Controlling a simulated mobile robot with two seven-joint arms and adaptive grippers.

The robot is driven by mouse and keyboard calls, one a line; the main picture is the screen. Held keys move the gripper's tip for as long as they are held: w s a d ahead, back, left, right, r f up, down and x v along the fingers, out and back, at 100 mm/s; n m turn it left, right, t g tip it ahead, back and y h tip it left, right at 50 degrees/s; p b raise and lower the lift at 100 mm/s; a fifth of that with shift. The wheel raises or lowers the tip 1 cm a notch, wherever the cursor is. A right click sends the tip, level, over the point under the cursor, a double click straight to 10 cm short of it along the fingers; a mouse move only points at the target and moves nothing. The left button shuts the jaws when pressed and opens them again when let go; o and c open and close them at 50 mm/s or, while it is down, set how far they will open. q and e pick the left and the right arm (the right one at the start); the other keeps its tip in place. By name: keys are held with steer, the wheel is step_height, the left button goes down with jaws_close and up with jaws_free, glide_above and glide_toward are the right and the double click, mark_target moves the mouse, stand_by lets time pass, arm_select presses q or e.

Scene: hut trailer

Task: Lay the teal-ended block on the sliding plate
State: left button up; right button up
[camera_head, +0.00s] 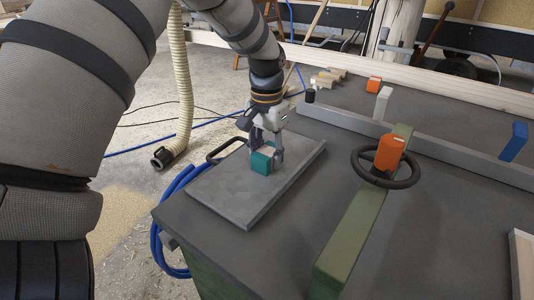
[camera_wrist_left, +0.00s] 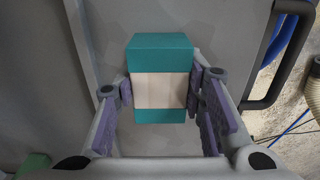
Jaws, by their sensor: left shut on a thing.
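The teal-ended block (camera_head: 262,161) has a pale middle band and teal ends. It is at the grey sliding plate (camera_head: 225,190), over its upper middle part; I cannot tell whether it touches the plate. My left gripper (camera_head: 268,150) reaches down from above, shut on the block. In the left wrist view the block (camera_wrist_left: 160,92) sits between the two purple-padded fingers of the left gripper (camera_wrist_left: 162,95), with the plate (camera_wrist_left: 222,32) behind it. The plate's black handle (camera_wrist_left: 285,55) is at the right there. My right gripper is not in view.
A green bar (camera_head: 345,240) with a dark handwheel (camera_head: 404,178) and an orange block (camera_head: 389,152) stands right of the plate. A long grey rail (camera_head: 430,148) runs behind, with white (camera_head: 382,103) and blue (camera_head: 514,142) blocks by it. Blue hose (camera_head: 170,188) hangs left of the table.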

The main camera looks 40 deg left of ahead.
mark_target(267, 151)
arm_select(q)
steer(key=o, duration=1.3)
steer(key=shift+c, duration=0.2)
step_height(267, 151, up, 12)
steer(key=shift+p, duration=0.3)
